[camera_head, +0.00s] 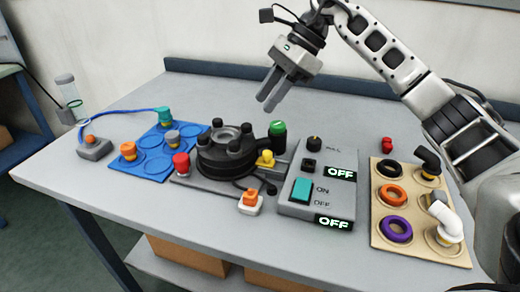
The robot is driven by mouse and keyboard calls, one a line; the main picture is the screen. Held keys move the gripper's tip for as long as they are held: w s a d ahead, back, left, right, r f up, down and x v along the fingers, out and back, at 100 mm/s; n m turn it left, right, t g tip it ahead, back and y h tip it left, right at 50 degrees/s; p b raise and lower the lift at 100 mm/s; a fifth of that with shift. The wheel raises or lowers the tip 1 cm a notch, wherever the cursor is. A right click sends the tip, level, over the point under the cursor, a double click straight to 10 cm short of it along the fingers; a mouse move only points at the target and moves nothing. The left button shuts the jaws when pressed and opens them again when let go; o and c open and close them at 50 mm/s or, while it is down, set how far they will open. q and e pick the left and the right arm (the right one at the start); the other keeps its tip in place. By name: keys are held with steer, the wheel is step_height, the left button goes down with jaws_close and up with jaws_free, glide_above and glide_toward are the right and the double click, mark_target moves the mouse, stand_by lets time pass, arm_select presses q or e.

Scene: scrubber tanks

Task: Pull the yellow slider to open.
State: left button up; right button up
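The yellow slider (265,158) is a small yellow knob at the right side of a round black flanged fitting (227,152) on a grey base. A green-topped knob (277,135) stands just behind it. My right gripper (267,103) is in the air above and behind the fitting, apart from the slider. Its two fingers point down and to the left, with a narrow gap between them, and hold nothing. My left gripper is not in view.
A grey switch box (318,196) with a teal rocker and "OFF" displays stands to the right. A tan board (413,247) holds rings and pipe elbows. A blue tray (151,171) and a red knob (181,163) are on the left. The table's back is mostly clear.

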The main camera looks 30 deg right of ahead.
steer(key=s+d+h, duration=0.1)
steer(key=d+h, duration=0.1)
steer(key=d, duration=0.3)
glide_toward(267, 153)
steer(key=shift+g, duration=0.4)
steer(key=x, duration=0.9)
steer(key=shift+w+f, duration=0.1)
steer(key=shift+w, duration=0.3)
steer(key=shift+c, duration=0.3)
